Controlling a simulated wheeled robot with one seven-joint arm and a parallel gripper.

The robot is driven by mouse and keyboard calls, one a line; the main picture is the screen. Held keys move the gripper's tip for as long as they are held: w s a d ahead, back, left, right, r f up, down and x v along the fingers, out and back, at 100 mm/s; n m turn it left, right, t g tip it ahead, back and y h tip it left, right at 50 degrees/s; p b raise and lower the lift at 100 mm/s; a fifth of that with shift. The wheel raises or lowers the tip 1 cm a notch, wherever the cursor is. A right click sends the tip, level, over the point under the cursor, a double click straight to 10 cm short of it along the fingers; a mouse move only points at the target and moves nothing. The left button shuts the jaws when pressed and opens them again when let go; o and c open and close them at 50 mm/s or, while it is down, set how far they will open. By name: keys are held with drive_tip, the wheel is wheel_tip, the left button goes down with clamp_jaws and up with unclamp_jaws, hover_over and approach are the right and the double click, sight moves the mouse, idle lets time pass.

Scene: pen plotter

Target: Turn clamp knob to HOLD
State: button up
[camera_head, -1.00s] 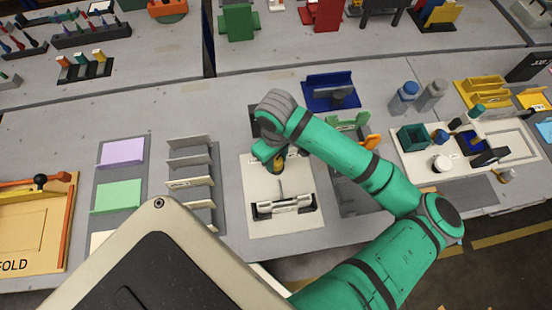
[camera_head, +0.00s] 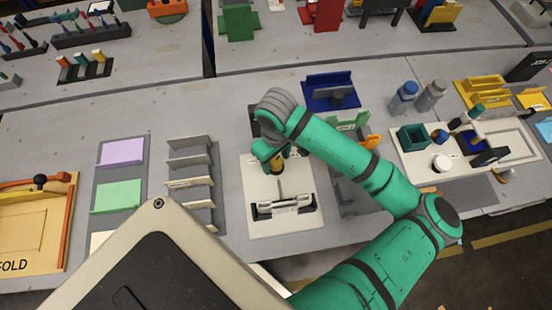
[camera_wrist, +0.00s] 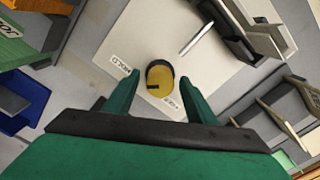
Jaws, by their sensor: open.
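The clamp knob (camera_wrist: 160,77) is a round yellow knob with a dark rim and a small dark mark on its face, on the plotter's white base plate (camera_wrist: 150,35). A small label (camera_wrist: 121,64) to its left appears to read HOLD. Another label (camera_wrist: 172,102) below the knob is too small to read. My gripper (camera_wrist: 160,84) is open, with one green finger on each side of the knob in the wrist view and gaps between.
A pen-like rod (camera_wrist: 196,38) and a dark and grey carriage (camera_head: 284,206) are on the same plate. A grey slotted rack (camera_head: 190,184) stands to the left. A blue tray (camera_head: 318,84) lies behind.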

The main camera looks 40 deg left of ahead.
sight(276, 160)
wheel_tip(276, 160, up, 10)
drive_tip(key=shift+r, duration=0.2)
idle(0.8)
